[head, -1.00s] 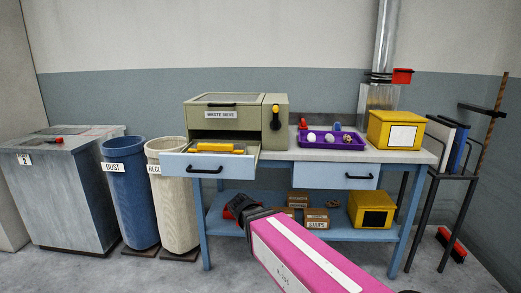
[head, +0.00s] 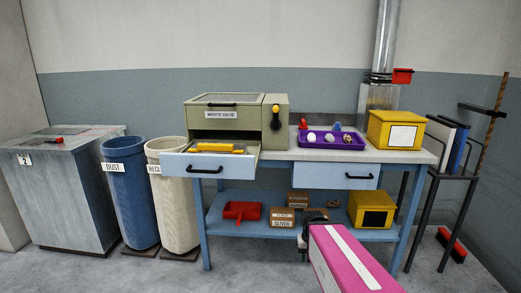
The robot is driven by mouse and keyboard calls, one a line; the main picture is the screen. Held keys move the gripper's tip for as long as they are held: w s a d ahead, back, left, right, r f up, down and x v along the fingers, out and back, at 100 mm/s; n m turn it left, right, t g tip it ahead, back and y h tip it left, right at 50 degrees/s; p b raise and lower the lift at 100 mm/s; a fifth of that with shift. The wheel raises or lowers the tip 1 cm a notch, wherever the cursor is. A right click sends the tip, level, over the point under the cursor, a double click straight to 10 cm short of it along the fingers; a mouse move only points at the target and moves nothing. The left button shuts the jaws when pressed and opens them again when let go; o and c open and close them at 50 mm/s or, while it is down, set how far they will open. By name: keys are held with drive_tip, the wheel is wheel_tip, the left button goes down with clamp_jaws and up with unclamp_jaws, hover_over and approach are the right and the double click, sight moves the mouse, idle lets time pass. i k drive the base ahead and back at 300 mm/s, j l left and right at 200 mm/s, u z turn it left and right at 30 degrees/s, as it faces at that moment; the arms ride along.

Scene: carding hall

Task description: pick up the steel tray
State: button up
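I cannot clearly make out a steel tray. The open left drawer (head: 207,169) of the blue workbench holds a yellow thing (head: 215,148) with a greyish surface around it, too small to identify. The only plain tray I see is purple (head: 332,146), on the bench top, with several small pale and brown things in it. My gripper (head: 308,228) is low in front of the bench's lower shelf, near the small brown boxes (head: 284,217). It is small and dark, partly behind my pink arm, and its fingers cannot be made out.
A waste sieve box (head: 229,101) stands on the bench above the open drawer. Yellow boxes stand on the bench top (head: 396,130) and shelf (head: 371,209). A red scoop-like thing (head: 242,210) lies on the shelf. Bins stand left, a rack (head: 455,178) right.

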sight(199, 148)
drive_tip(key=i+j+u, duration=0.2)
drive_tip(key=u, duration=0.25)
drive_tip(key=i+j+u, duration=0.1)
drive_tip(key=i+u, duration=0.3)
